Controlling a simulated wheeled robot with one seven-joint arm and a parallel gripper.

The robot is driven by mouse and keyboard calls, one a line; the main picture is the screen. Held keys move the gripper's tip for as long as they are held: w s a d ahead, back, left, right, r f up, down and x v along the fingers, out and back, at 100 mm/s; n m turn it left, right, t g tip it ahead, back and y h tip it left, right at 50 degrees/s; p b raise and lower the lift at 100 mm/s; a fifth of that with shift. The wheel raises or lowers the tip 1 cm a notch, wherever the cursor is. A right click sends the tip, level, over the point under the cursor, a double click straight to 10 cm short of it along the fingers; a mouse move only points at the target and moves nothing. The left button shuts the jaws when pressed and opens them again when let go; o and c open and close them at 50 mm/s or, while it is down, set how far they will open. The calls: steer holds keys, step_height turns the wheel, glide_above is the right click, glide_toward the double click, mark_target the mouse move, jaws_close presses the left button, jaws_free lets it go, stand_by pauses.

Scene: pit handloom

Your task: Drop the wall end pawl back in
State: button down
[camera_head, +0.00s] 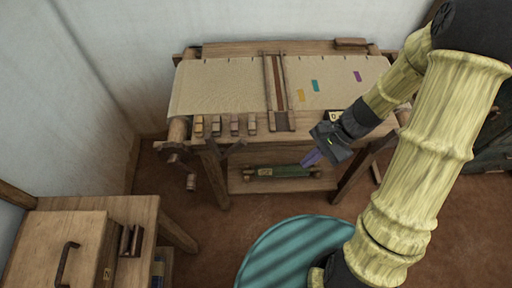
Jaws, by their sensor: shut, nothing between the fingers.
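The wooden handloom (290,158) stands against the back wall with pale cloth (225,85) stretched over it. At its left end, nearest the left wall, the front roller (178,130) ends by small wooden parts (170,147). The pawl is likely among these, but it is too small to tell apart or to say whether it is engaged. A small block (191,182) hangs below that end.
Several small wooden blocks (216,126) line the loom's front edge. A wooden beater frame (274,92) crosses the cloth. A green roll (282,172) lies on the lower shelf. A wooden chest (55,245) stands front left, and a round teal striped surface (285,255) is front centre.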

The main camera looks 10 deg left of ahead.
steer(key=w+a+f+m+t+y+b, duration=0.2)
steer(key=w+a+f+m+y, duration=0.4)
steer(key=w+m+y, duration=0.1)
steer(key=shift+w+a+m+y, duration=0.4)
steer(key=shift+m+y, duration=0.4)
steer(key=shift+m, duration=0.3)
steer(key=shift+f, duration=0.1)
steer(key=p, duration=0.1)
glide_toward(233, 149)
steer(key=shift+w+a+f, duration=0.2)
steer(key=shift+a+f, duration=0.1)
steer(key=shift+a, duration=0.3)
steer(key=shift+w+a+f, duration=0.2)
steer(key=shift+a+f, duration=0.1)
steer(key=shift+a, duration=0.3)
